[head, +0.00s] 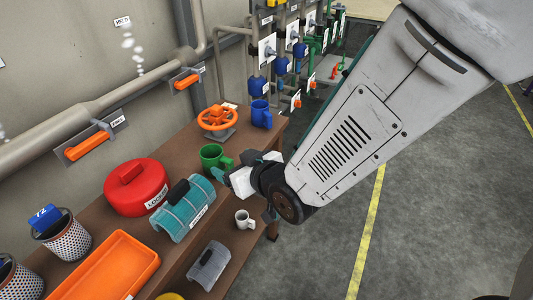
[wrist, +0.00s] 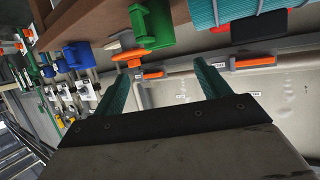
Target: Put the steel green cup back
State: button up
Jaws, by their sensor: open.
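The green cup (head: 213,157) stands upright on the brown bench top, between the orange valve wheel and the teal ribbed case. Its handle points right, toward my gripper (head: 223,174). My gripper is just in front of the cup and to its right, and looks apart from it. In the wrist view the green cup (wrist: 157,24) shows upside down at the top, above the two teal fingers. The fingers of my gripper (wrist: 161,70) are spread wide with nothing between them. Part of the gripper is hidden by my arm in the head view.
The teal case (head: 182,224), red lockout container (head: 135,190) and orange tray (head: 85,290) stand to the left. The valve wheel (head: 217,118) and blue cup (head: 261,116) stand behind. A pale cup (head: 244,219) is on the lower shelf. Pipes line the wall; the right floor is clear.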

jog(key=w+d+r+m+g+h, duration=0.1)
jog(key=d+r+m+h, duration=0.15)
jog(key=d, duration=0.75)
jog(key=w+d+r+m+g+h, duration=0.15)
jog(key=d+r+h, duration=0.25)
jog(key=d, duration=0.6)
jog(key=s+d+r+m+g+h, duration=0.1)
jog(key=s+d+r+m+g, duration=0.1)
jog(key=s+d, duration=0.6)
jog(key=s+d+r+m+g+h, duration=0.2)
jog(key=s+d+r+m+g, duration=0.1)
jog(key=s+d, duration=0.6)
jog(key=s+r+g, duration=0.1)
jog(key=s, duration=0.2)
jog(key=shift+s, duration=0.2)
